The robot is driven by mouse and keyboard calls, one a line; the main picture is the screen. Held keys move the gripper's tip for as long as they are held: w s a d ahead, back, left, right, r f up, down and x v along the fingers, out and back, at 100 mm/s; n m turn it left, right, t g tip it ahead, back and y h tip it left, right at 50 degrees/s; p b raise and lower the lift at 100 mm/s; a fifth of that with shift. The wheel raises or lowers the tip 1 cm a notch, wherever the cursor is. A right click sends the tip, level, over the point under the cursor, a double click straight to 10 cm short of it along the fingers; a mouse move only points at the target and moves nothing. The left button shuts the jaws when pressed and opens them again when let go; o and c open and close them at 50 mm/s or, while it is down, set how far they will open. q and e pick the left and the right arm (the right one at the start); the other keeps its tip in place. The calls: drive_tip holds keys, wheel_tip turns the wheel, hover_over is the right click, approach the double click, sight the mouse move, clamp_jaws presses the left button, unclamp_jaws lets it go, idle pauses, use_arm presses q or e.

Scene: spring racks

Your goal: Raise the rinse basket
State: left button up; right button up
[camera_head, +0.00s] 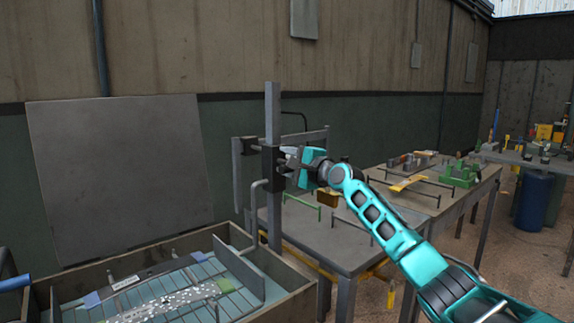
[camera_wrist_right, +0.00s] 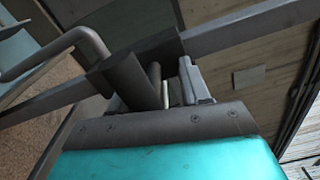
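The rinse basket (camera_head: 240,268) appears to be the grey metal frame in the wooden-sided tank (camera_head: 297,303) at the lower left of the head view. A bent grey pipe (camera_head: 256,205) rises near it to a dark collar (camera_head: 270,170) on an upright post (camera_head: 272,112). My right gripper (camera_head: 288,160) is at this collar, pointing left. In the right wrist view, the dark collar (camera_wrist_right: 128,78) and pipe (camera_wrist_right: 60,50) are close ahead of the fingers (camera_wrist_right: 182,82). The collar partly hides the grip, so contact is unclear. My left gripper is out of view.
A workbench (camera_head: 330,245) with green and black rails stands right of the post. A grey panel (camera_head: 120,175) leans on the wall behind the tank. A blue drum (camera_head: 533,200) stands far right.

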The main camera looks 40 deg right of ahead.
drive_tip(key=shift+o, duration=1.1)
drive_tip(key=shift+r, duration=0.2)
drive_tip(key=shift+f, duration=0.2)
drive_tip(key=shift+s, duration=0.1)
drive_tip(key=shift+s+f, duration=0.1)
drive_tip(key=shift+s, duration=0.45)
drive_tip(key=s, duration=1.1)
drive_tip(key=shift+s+d+b, duration=0.3)
drive_tip(key=shift+d, duration=0.15)
